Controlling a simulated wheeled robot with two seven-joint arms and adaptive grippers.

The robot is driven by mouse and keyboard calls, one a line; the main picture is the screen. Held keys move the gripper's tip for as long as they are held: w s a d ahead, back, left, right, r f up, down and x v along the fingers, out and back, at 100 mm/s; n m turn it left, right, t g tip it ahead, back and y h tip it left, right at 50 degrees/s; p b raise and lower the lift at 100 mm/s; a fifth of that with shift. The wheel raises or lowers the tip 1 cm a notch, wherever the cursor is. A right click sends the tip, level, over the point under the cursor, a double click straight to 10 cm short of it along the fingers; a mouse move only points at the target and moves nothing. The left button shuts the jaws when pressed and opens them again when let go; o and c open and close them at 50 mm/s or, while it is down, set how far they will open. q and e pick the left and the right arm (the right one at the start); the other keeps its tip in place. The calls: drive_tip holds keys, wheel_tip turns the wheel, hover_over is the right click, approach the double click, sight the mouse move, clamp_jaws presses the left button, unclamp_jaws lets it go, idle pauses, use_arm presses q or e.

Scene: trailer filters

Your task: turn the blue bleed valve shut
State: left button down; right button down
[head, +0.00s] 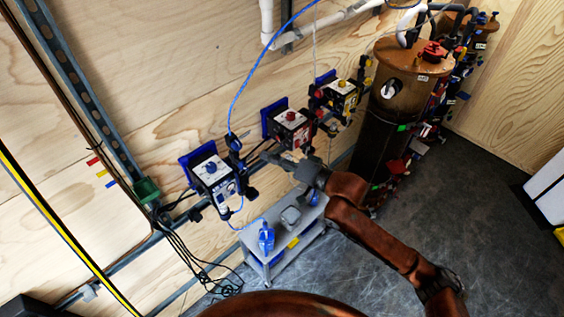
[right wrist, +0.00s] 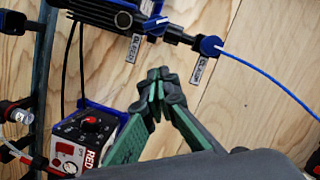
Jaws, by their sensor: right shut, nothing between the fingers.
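In the right wrist view a small blue valve handle (right wrist: 156,27) sits on a black fitting beside a tag that seems to read BLEED. A second blue round part (right wrist: 209,45) with a blue hose and its own tag is to its right. In the head view this black and blue fitting (head: 234,142) is on the wall above the left pump box. My right gripper (right wrist: 158,74) is shut and empty, its green-padded fingertips below the blue handle and apart from it. It also shows in the head view (head: 268,157), right of the fitting. My left gripper is out of view.
A red-labelled box (right wrist: 90,130) with a knob is left of the fingers. The head view shows the left box (head: 212,172), red box (head: 290,128) and yellow box (head: 340,95) along the wall, a brown tank (head: 385,130), and a grey bench (head: 255,240) below. Open floor lies right.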

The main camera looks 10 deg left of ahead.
sight(244, 167)
drive_tip(key=a, duration=0.1)
drive_tip(key=s+a+f, duration=0.1)
drive_tip(key=a+f, duration=0.1)
drive_tip(key=shift+s+a+f, duration=0.25)
drive_tip(key=shift+s+a, duration=0.1)
drive_tip(key=shift+a, duration=0.05)
drive_tip(key=shift+p, duration=0.3)
drive_tip(key=shift+s+a+f+m+y+p, duration=0.15)
drive_tip(key=shift+f+m+y+p, duration=0.15)
drive_tip(key=shift+m+p, duration=0.7)
drive_tip(key=shift+s+a+f+m+y+p, duration=0.1)
drive_tip(key=shift+s+f+m+y+p, duration=0.15)
drive_tip(key=shift+m+p, duration=0.7)
drive_tip(key=shift+s+a+f+m+y+p, duration=0.15)
drive_tip(key=shift+f+m+y+p, duration=0.2)
drive_tip(key=shift+m+p, duration=0.65)
